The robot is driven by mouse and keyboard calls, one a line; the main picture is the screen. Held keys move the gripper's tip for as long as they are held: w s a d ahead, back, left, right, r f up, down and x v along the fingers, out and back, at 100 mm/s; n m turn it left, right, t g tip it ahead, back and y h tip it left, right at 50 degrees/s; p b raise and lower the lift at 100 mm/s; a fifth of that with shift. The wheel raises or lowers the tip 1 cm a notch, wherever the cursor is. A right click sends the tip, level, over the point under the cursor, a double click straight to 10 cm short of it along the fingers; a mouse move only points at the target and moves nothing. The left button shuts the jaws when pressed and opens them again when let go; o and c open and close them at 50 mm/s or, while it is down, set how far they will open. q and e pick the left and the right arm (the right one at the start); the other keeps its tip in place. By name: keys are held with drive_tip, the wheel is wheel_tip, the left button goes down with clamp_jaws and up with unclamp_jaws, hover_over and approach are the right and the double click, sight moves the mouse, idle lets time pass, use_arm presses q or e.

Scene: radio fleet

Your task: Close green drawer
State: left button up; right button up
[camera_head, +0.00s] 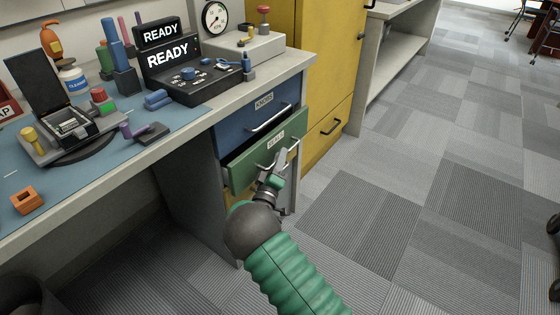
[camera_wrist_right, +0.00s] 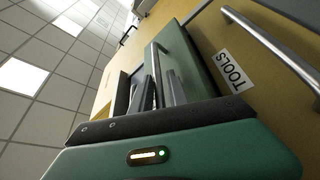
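The green drawer (camera_head: 250,165) is below the blue drawer in the desk's drawer unit. Its front stands out from the unit, so it is partly open. My right gripper (camera_head: 277,165) is at the green front, by its metal handle. In the right wrist view the green front (camera_wrist_right: 193,60) is close, and its handle (camera_wrist_right: 154,58) runs down between the two fingers of my right gripper (camera_wrist_right: 160,90). The fingers are close to the bar, but whether they press on it is unclear. My left gripper is not in view.
The blue drawer (camera_head: 258,124) above looks shut. A yellow cabinet (camera_head: 318,75) stands right of the unit. The desk top holds a black READY device (camera_head: 185,75), bottles and small parts. A yellow front labelled TOOLS (camera_wrist_right: 228,62) is near the gripper. Carpet (camera_head: 440,190) to the right is clear.

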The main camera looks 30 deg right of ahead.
clamp_jaws()
drive_tip(key=shift+d, duration=0.1)
drive_tip(key=shift+s+f, duration=0.1)
drive_tip(key=shift+f, duration=0.1)
idle(1.1)
